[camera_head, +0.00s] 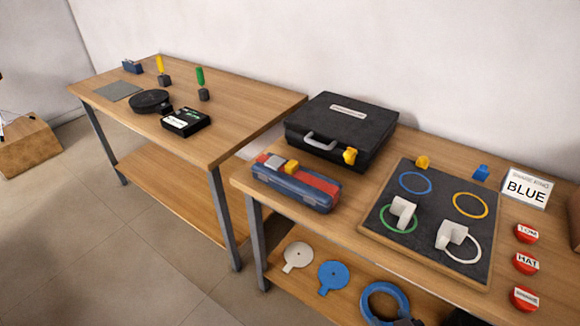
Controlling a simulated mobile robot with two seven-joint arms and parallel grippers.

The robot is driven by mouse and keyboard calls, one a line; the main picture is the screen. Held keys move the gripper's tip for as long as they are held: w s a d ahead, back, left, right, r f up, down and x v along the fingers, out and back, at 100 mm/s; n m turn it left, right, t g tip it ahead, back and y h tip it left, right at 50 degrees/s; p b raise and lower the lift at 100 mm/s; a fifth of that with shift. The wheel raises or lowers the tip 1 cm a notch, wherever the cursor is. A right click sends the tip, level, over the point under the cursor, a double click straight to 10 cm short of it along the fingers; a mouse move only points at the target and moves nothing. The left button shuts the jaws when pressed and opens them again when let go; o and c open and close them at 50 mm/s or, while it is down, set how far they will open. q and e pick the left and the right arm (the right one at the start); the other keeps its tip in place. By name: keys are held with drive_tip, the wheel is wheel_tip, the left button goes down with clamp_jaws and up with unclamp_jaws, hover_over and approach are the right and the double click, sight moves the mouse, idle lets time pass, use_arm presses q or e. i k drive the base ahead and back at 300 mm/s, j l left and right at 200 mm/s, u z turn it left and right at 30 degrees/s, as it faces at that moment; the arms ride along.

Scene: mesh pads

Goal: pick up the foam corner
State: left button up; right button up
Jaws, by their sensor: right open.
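Two white blocks with an angled, notched shape, which look like foam corners, sit on a dark mesh pad (437,216) on the right table. One white foam corner (402,211) is at the green ring and the other white foam corner (452,235) is at the white ring. Nothing is seen holding either block. I cannot make out either of my grippers in the head view.
A black case (340,122) and a blue-red bag (297,186) stand left of the pad. A BLUE sign (525,188) and red labelled discs (525,234) lie at its right. A second table (237,117) stands further left.

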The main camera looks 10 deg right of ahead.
sight(401, 208)
drive_tip(key=z, duration=1.35)
